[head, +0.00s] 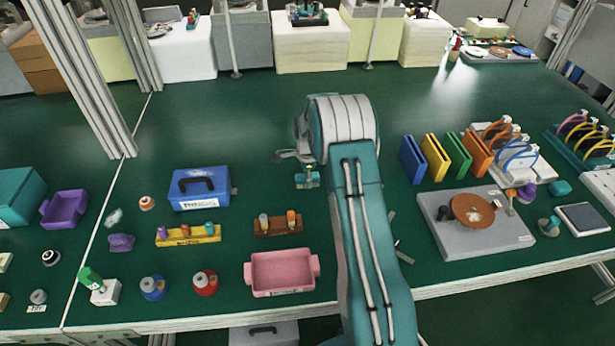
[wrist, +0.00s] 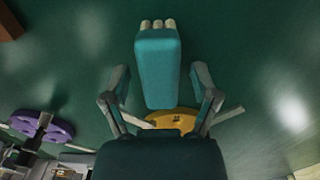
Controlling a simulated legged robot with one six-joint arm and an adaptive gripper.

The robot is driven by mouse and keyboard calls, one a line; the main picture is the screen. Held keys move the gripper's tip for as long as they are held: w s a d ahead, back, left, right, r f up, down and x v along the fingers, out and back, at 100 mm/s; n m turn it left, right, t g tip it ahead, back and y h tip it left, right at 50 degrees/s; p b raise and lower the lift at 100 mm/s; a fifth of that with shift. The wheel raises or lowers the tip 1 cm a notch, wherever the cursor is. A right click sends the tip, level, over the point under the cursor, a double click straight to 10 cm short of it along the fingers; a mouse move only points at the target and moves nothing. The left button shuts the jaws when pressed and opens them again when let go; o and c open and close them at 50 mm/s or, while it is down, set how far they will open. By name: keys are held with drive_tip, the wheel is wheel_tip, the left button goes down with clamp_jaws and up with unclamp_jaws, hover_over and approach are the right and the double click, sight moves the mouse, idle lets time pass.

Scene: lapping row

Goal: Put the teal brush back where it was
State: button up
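The teal brush (wrist: 157,72) is a teal block with a row of pale tips at one end. In the wrist view it lies between and ahead of my gripper's two fingers (wrist: 161,76), with a visible gap on each side. My gripper looks open and not touching it. In the head view my gripper (head: 294,157) is over the middle of the green table, and the teal brush (head: 308,181) shows just below it. I cannot tell how far the brush is from the table surface.
A blue box (head: 200,188), a brown rack (head: 278,226) and a pink tray (head: 282,273) stand to the left. A grey plate with a brown disc (head: 472,210) and coloured upright holders (head: 435,155) stand to the right. The table behind my gripper is clear. My arm hides part of the table.

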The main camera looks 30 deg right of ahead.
drive_tip(key=s+a+r+n+t, duration=0.1)
drive_tip(key=s+a+r+n, duration=0.1)
drive_tip(key=r, duration=0.9)
drive_tip(key=s+a+r+n, duration=0.2)
drive_tip(key=s+a+r, duration=0.1)
drive_tip(key=r, duration=0.8)
drive_tip(key=s+a+r+n+t, duration=0.2)
drive_tip(key=s+a+r+n, duration=0.35)
drive_tip(key=s+r, duration=0.3)
drive_tip(key=s+a+n+t, duration=0.1)
drive_tip(key=s+a+n, duration=0.2)
drive_tip(key=s+n, duration=0.3)
drive_tip(key=s+a+n+t, duration=0.1)
drive_tip(key=s+a+n, duration=0.2)
drive_tip(key=s, duration=1.2)
drive_tip(key=n, duration=0.3)
drive_tip(key=shift+r+t, duration=0.15)
drive_tip(key=shift+t, duration=0.15)
